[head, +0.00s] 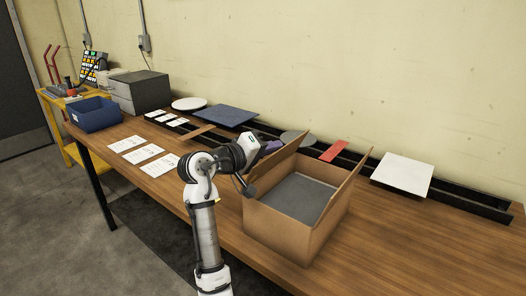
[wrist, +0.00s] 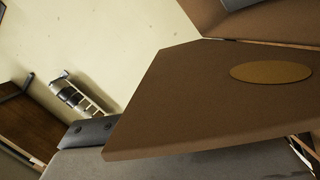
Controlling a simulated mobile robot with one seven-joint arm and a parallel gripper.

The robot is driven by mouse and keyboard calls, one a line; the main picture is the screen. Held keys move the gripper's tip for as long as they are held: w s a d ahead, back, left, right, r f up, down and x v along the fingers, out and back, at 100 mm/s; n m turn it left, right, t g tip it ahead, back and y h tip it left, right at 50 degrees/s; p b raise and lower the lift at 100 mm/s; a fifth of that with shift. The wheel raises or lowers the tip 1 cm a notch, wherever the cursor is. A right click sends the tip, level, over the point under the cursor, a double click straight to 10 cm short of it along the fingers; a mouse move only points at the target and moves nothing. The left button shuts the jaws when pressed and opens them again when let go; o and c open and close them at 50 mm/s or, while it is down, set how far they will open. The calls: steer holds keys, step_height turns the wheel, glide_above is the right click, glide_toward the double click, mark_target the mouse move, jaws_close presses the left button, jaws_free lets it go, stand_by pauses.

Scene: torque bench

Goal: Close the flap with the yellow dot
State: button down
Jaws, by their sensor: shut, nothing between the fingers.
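An open cardboard box (head: 285,232) stands at the bench's front, with a grey surface inside. Its left flap (head: 277,165) and right flap (head: 344,192) stand raised and lean outward. In the wrist view, a brown flap with a yellow dot (wrist: 271,72) fills the middle and right, close to the camera. The dot does not show in the head view, so I cannot match the flap there with certainty. My gripper (head: 247,189) is shut and empty, just outside the box by the left flap's lower front corner. I cannot tell whether it touches the flap.
A black rail tray (head: 460,200) runs along the wall, with a white square panel (head: 403,174) and a red piece (head: 337,150) on it. White cards (head: 145,153), a blue bin (head: 96,115) and a grey drawer unit (head: 140,91) are at the left. The bench right of the box is clear.

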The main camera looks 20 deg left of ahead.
steer(key=m, duration=0.1)
steer(key=d+b, duration=0.1)
steer(key=d+f+m, duration=0.1)
steer(key=shift+s+d+m+y, duration=0.1)
steer(key=shift+s+m+y, duration=0.2)
steer(key=shift+y, duration=0.1)
steer(key=d+f+m+y+b, duration=0.1)
steer(key=m+b, duration=0.1)
steer(key=s+d+f+m+b, duration=0.1)
steer(key=f+m+b, duration=0.1)
steer(key=d+f+m+y+b, duration=0.1)
steer(key=d+f+m, duration=0.1)
steer(key=shift+s+y+b, duration=0.25)
steer(key=shift+y+b, duration=0.05)
steer(key=shift+b, duration=0.1)
steer(key=shift+d+f, duration=0.15)
steer(key=shift+f, duration=0.25)
steer(key=shift+s, duration=0.1)
